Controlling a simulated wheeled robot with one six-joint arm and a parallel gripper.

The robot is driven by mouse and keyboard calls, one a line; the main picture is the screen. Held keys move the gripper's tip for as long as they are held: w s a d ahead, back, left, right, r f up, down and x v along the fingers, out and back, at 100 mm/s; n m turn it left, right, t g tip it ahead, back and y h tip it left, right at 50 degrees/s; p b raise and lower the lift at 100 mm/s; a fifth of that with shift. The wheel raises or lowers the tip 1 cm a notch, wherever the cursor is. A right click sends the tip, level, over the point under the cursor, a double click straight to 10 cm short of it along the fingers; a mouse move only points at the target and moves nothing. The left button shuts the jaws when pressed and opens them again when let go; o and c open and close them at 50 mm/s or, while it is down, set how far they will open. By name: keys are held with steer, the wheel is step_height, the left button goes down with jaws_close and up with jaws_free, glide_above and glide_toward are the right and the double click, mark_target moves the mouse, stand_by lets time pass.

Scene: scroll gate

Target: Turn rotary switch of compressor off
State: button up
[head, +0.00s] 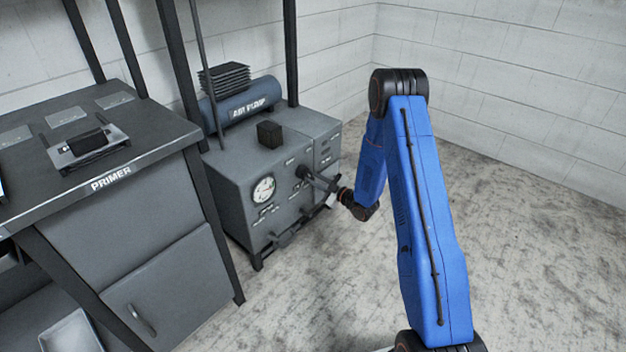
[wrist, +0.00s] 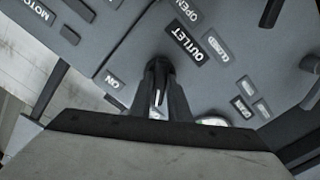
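The compressor is a grey box (head: 225,185) with a blue air pump tank (head: 240,103) on top and a round white gauge (head: 263,189) on its front. Whether the fingers press on the switch is unclear.
A grey workbench marked PRIMER (head: 111,184) stands left of the compressor, with dark upright posts between them. A small dark block (head: 270,134) sits on the compressor's top. The concrete floor (head: 540,250) to the right is clear up to the white block walls.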

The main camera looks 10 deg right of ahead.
steer(key=o, duration=0.4)
steer(key=shift+c, duration=0.2)
steer(key=shift+s+d, duration=0.1)
steer(key=v, duration=1.7)
